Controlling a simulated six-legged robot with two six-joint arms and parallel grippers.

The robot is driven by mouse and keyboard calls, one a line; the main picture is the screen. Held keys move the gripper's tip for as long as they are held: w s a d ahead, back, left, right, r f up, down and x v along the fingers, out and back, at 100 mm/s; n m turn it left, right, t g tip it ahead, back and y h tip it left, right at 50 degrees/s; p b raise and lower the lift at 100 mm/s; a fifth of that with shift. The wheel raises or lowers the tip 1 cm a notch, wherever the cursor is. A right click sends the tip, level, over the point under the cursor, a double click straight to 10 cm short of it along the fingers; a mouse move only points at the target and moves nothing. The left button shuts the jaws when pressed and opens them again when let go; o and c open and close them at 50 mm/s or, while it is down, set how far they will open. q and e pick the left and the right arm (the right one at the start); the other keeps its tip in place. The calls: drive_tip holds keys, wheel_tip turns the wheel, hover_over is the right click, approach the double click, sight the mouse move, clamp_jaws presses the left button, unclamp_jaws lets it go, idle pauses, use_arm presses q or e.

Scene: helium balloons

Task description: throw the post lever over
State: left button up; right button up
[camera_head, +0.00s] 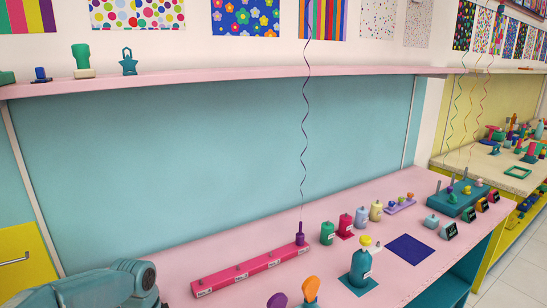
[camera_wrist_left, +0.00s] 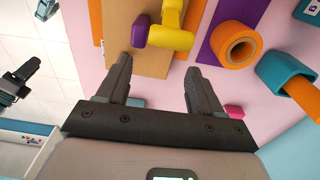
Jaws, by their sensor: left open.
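My left gripper (camera_wrist_left: 158,72) is open, with its two dark fingers apart and nothing between them. Beyond the fingertips, a yellow T-shaped piece (camera_wrist_left: 172,36) with a purple end (camera_wrist_left: 140,31) stands over a tan board (camera_wrist_left: 125,20); it looks like a lever, but I cannot tell for sure that it is the post lever. The fingers appear apart from it. In the head view a teal bottle-shaped post (camera_head: 361,266) with a yellow top stands near the table's front. My left arm shows at the lower left there, its gripper out of frame.
An orange roll (camera_wrist_left: 236,46) on a purple base and a teal holder (camera_wrist_left: 284,72) with an orange piece stand beside the yellow piece. On the pink table are a long pink bar (camera_head: 248,268) with a balloon ribbon and several small bottles (camera_head: 346,226). A flat navy square (camera_head: 410,249) lies bare.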

use_arm(q)
drive_tip(key=shift+a+r+p, duration=0.2)
drive_tip(key=shift+r+p, duration=0.4)
drive_tip(key=shift+r, duration=0.6)
wheel_tip(320, 180, up, 4)
drive_tip(key=p, duration=0.3)
drive_tip(key=shift+s+a, duration=0.1)
